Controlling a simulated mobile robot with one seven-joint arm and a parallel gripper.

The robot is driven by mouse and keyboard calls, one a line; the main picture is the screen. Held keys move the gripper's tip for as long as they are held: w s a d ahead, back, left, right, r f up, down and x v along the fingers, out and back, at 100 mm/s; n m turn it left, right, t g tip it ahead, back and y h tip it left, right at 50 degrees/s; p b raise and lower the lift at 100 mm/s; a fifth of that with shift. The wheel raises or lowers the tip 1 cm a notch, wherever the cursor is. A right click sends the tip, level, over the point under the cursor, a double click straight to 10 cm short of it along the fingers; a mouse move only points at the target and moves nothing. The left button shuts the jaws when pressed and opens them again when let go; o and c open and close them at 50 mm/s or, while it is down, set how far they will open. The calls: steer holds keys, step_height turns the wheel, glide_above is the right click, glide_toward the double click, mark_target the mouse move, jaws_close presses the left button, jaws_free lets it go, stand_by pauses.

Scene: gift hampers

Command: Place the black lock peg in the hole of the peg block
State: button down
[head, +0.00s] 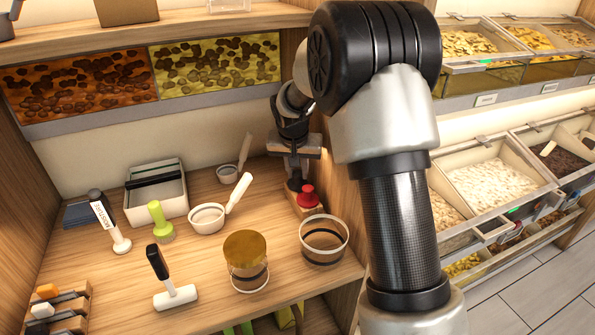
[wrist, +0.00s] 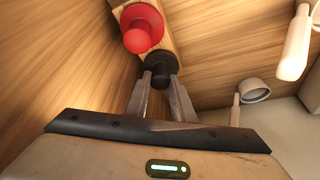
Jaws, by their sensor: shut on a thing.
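The wooden peg block (head: 304,212) stands at the right end of the counter against the side panel, and its edge shows in the wrist view (wrist: 168,38). A red peg (head: 308,198) stands in it, its round red top clear in the wrist view (wrist: 141,27). The black lock peg (wrist: 159,69) is beside the red peg, at the near end of the block in the wrist view. My gripper (wrist: 161,82) is shut on the black peg, pointing down from above in the head view (head: 294,178). Whether the peg's lower end is inside a hole is hidden.
A handleless tub (head: 324,240) and a gold-lidded tub (head: 247,262) stand in front of the block. White scoops (head: 208,217) (head: 228,173) lie to its left. The side panel is close on the right.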

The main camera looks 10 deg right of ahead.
steer(key=shift+f, duration=0.2)
steer(key=c, duration=1.5)
jaws_free()
